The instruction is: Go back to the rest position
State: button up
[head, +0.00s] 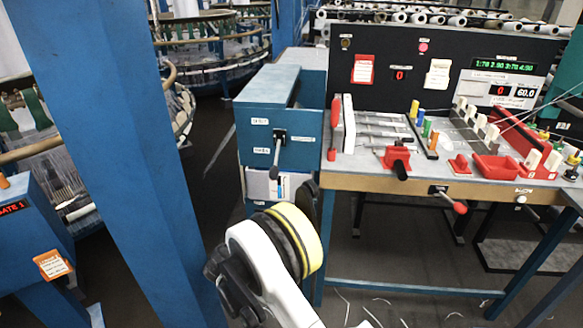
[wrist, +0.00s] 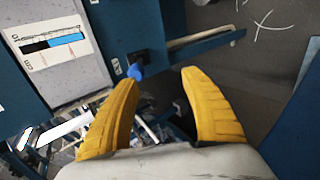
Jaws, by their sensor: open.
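My gripper (wrist: 160,105) shows in the wrist view as two yellow fingers spread wide apart, with nothing held between them. A blue-tipped handle (wrist: 135,71) on a dark block lies beyond the fingers, apart from them as far as I can tell. In the head view my white arm with a yellow and black band rises from the bottom centre, in front of the blue cabinet (head: 265,150). My fingertips are hidden behind the arm in the head view. The cabinet carries a dark lever (head: 278,155) on its front.
A workbench (head: 440,184) with a red vise (head: 398,158), red trays (head: 493,167) and a dark display panel (head: 450,60) stands at the right. A thick blue post (head: 110,130) rises at the left. Dark floor (head: 215,180) lies open between post and cabinet. Pale strands litter the floor.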

jog(key=shift+s, duration=0.65)
jog(key=d+r+m+g, duration=0.2)
jog(key=d+r+m, duration=0.2)
jog(key=d+r, duration=0.8)
jog(key=s+d+r+m+g, duration=0.1)
jog(key=s+d+r+m, duration=0.45)
jog(key=d+r, duration=0.75)
jog(key=s+d+r+m, duration=0.1)
jog(key=s+d+m, duration=0.1)
jog(key=s, duration=0.7)
jog(key=s+d+r+m, duration=0.2)
jog(key=s+d, duration=0.3)
jog(key=s, duration=0.4)
jog(key=s+d+r+m+g+y, duration=0.1)
jog(key=s+d+m, duration=0.2)
jog(key=s, duration=0.6)
jog(key=shift+s+d+r, duration=0.15)
jog(key=shift+d+r, duration=0.2)
jog(key=shift+d, duration=0.25)
